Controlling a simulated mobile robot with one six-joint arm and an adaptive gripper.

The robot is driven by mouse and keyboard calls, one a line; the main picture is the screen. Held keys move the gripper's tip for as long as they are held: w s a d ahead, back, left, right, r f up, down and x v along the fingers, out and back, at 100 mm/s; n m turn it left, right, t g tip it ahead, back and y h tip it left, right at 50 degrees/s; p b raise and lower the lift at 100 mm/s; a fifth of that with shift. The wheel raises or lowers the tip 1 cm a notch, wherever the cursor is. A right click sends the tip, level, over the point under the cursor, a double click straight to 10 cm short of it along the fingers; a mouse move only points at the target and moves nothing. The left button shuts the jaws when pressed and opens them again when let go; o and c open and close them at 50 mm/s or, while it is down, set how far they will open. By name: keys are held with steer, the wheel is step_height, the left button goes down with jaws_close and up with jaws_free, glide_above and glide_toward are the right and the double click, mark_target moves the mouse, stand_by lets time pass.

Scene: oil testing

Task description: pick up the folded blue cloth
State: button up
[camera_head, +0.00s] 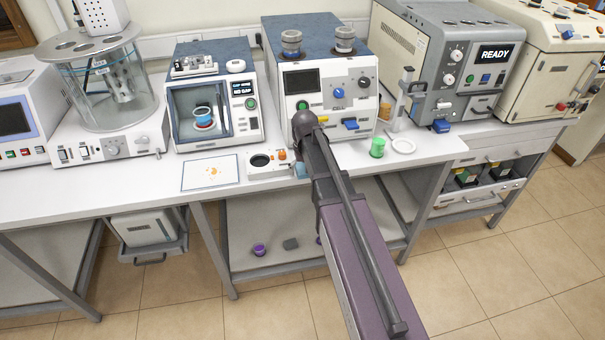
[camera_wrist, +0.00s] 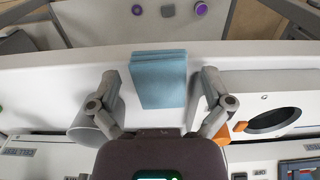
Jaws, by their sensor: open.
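The folded blue cloth (camera_wrist: 158,78) lies on the white bench top near its edge, at the middle of the wrist view. My gripper (camera_wrist: 159,84) is open, with one finger to the left of the cloth and one to the right. Gaps show between the cloth and both fingers, and nothing is held. The gripper's height over the bench is hard to tell. In the head view a small blue piece of the cloth (camera_head: 300,170) shows beside my arm, which hides the rest of it and the fingers.
A white unit with a round dark opening (camera_head: 260,162) stands close beside the cloth, near one finger. A stained white sheet (camera_head: 211,172) lies further left. A green-lidded jar (camera_head: 377,147) stands right of my arm. Instruments line the back. A purple pot (camera_head: 259,250) sits on the lower shelf.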

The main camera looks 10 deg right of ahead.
stand_by(0.6)
steer(key=c, duration=0.8)
